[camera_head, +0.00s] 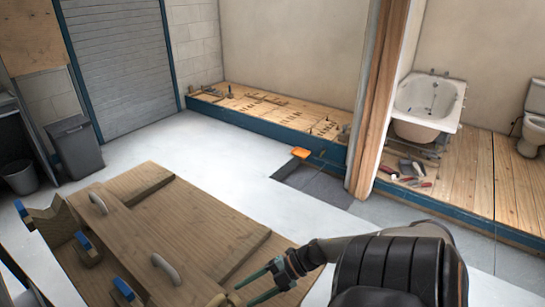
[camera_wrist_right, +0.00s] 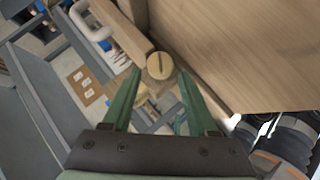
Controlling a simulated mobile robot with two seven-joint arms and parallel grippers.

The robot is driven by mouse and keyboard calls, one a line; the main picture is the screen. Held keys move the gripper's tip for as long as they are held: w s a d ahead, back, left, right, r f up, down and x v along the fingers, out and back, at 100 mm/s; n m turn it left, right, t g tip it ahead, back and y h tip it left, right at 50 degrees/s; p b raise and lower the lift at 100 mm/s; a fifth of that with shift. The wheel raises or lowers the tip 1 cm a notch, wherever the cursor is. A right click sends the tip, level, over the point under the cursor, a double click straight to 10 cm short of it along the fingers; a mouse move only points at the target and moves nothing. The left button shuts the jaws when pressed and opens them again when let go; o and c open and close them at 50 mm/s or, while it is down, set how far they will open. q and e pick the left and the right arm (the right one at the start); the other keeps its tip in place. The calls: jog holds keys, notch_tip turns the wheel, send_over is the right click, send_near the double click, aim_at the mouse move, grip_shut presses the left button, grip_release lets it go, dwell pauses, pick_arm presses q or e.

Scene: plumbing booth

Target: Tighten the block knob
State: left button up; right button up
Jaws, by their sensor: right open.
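The block knob (camera_wrist_right: 160,66) is a round wooden knob with a dark slot across its face, seen in the right wrist view. It sits at the edge of a wooden block by the workbench and shows between my right fingertips. In the head view its tan tip (camera_head: 218,300) is partly cut off at the bottom edge. My right gripper (camera_head: 244,294) is open, with green fingers pointing toward the knob; in the wrist view the fingers (camera_wrist_right: 159,74) lie on either side of it. I cannot tell whether they touch it. My left gripper is out of view.
The wooden workbench top (camera_head: 205,225) carries a plank with pale handles (camera_head: 165,268) and blue-ended parts (camera_head: 86,245). Grey bins (camera_head: 75,147) stand at the left. The floor (camera_head: 230,165) behind is open, with a bathtub (camera_head: 428,103) and toilet beyond.

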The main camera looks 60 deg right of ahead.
jog(key=v, duration=0.9)
jog(key=shift+s+d, duration=0.2)
jog(key=shift+d, duration=0.05)
